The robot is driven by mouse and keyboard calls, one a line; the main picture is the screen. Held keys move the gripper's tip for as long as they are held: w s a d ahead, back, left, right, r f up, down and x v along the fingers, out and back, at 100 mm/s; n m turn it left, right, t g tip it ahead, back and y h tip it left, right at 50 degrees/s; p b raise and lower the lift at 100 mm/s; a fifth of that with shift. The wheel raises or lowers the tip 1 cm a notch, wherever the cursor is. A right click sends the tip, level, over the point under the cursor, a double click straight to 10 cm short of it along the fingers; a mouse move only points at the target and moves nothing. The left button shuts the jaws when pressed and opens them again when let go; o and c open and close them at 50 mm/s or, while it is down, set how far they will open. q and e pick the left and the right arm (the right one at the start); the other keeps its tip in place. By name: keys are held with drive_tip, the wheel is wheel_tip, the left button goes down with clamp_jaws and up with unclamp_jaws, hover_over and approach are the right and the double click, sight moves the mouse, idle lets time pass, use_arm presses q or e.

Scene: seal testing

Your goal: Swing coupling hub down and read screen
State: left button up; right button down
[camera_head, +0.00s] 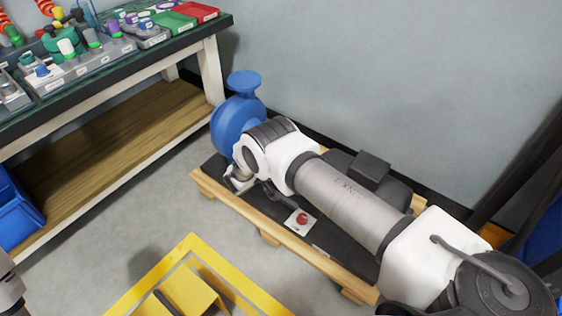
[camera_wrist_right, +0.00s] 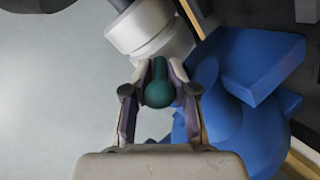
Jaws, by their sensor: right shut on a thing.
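My right gripper (camera_wrist_right: 158,80) is shut on a dark green, round-ended handle (camera_wrist_right: 158,92) in the right wrist view. Just beyond it is a pale stepped cylinder (camera_wrist_right: 150,28); it may be the coupling hub, but I cannot tell. A blue pump (camera_head: 236,122) stands at the far end of the wooden-framed base and also shows beside the gripper in the wrist view (camera_wrist_right: 225,120). In the head view my right gripper (camera_head: 238,181) is low beside the pump, mostly behind my arm, and the green handle is hidden. No screen can be made out. My left gripper does not show.
A dark motor (camera_head: 370,168) sits on the wooden-framed base (camera_head: 268,238), partly behind my right arm. A red button (camera_head: 302,218) is on its near side. A bench (camera_head: 150,68) with trays and parts stands at left.

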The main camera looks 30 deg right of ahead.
drive_tip(key=shift+s+a+f, duration=0.1)
drive_tip(key=shift+f, duration=0.15)
drive_tip(key=c, duration=1.1)
unclamp_jaws()
drive_tip(key=shift+r, duration=0.1)
drive_tip(key=shift+c, duration=0.2)
drive_tip(key=v, duration=1.2)
drive_tip(key=shift+f, duration=0.3)
drive_tip(key=shift+a+h, duration=0.15)
drive_tip(key=shift+h, duration=0.15)
